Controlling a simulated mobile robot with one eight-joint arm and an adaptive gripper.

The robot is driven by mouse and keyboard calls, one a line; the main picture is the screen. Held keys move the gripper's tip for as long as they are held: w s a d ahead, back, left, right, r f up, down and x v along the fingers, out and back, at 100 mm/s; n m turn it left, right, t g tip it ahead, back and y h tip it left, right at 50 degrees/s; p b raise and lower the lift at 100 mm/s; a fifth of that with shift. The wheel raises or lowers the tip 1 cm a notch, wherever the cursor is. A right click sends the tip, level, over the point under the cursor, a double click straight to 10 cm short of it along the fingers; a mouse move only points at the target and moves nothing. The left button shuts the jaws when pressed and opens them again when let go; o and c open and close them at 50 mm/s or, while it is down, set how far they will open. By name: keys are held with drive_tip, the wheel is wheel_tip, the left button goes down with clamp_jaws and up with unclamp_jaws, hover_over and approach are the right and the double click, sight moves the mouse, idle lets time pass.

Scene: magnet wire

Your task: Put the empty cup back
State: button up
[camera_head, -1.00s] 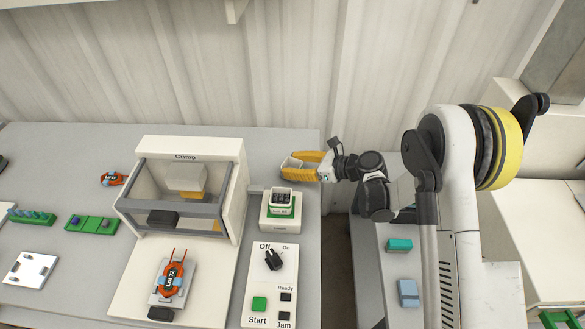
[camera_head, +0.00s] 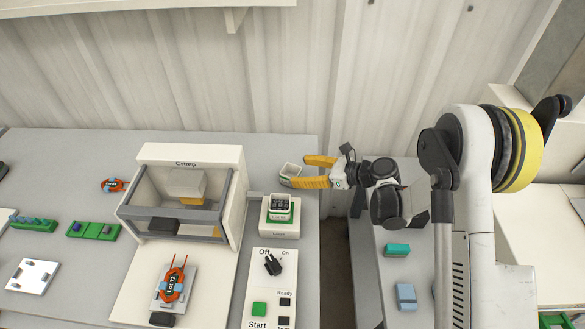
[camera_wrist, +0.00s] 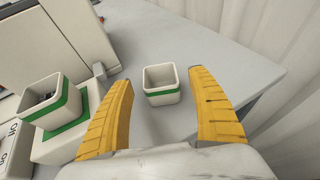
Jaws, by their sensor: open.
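A small square white cup with a green band (camera_wrist: 161,85) stands upright on the grey table, and its inside looks empty in the wrist view. It also shows in the head view (camera_head: 290,171), behind the Load station. My gripper (camera_wrist: 164,77) is open, with its yellow fingers on either side of the cup and apart from it. In the head view, my gripper (camera_head: 305,172) reaches in from the right. Another green-banded cup (camera_head: 281,205), holding dark pieces, sits on the white Load station (camera_head: 268,224); it also shows in the wrist view (camera_wrist: 52,105).
The white Crimp machine (camera_head: 228,200) stands left of the Load station. A control panel (camera_head: 262,290) with a knob and green Start button lies in front. The table's right edge is close to the cup.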

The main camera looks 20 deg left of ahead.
drive_tip(key=s+d+r+n+t+h+p, duration=0.1)
drive_tip(key=s+d+r+n+t+h, duration=0.2)
drive_tip(key=d+r, duration=0.75)
drive_tip(key=s+d+r+n+h+p, duration=0.1)
drive_tip(key=s+d+r+n+h, duration=0.4)
drive_tip(key=d+r, duration=0.6)
drive_tip(key=s+d+r+n+t+h, duration=0.2)
drive_tip(key=s+d+n+h, duration=0.3)
drive_tip(key=s+d+n, duration=0.6)
drive_tip(key=s+d+t, duration=0.1)
drive_tip(key=s+d, duration=0.2)
drive_tip(key=d, duration=0.3)
drive_tip(key=shift+s+d+r+h, duration=0.15)
drive_tip(key=shift+s+h, duration=0.15)
